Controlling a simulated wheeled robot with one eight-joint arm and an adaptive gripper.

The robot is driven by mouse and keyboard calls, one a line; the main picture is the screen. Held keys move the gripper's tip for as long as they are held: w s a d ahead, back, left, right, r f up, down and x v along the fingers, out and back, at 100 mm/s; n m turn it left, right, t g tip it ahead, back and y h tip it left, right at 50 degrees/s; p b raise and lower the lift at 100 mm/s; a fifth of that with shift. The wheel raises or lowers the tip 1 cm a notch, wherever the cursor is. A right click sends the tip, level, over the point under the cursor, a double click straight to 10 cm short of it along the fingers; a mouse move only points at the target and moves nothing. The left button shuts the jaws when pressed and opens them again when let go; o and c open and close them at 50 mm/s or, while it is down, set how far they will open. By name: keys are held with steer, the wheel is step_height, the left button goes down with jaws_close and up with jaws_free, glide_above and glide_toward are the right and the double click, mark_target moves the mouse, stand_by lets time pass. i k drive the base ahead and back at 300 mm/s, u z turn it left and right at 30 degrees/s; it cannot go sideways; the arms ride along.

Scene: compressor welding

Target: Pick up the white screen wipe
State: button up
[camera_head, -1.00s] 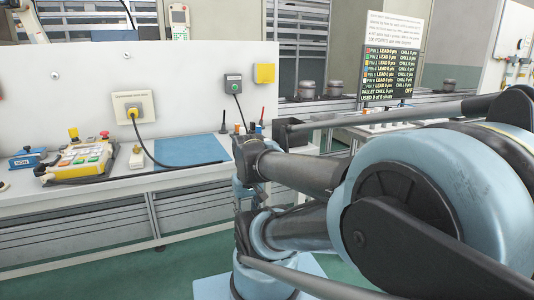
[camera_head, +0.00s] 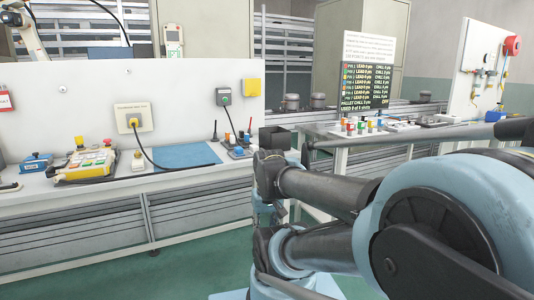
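I cannot make out the white screen wipe for certain. A small white item (camera_head: 137,160) stands on the left workbench, between the yellow teach pendant (camera_head: 86,165) and the blue mat (camera_head: 186,155), but it is too small to identify. My arm's blue and black links fill the lower right of the view, in front of the bench's right end. My gripper's fingers do not show.
The workbench (camera_head: 115,188) runs along the left, with a blue box (camera_head: 36,162) and a black cable (camera_head: 152,157). A second table at right holds several coloured parts (camera_head: 362,126) beneath a dark board (camera_head: 366,82). Green floor (camera_head: 110,272) is open in front.

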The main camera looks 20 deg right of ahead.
mark_target(254, 148)
steer(key=z, duration=0.15)
steer(key=i, duration=1)
steer(key=u, duration=0.25)
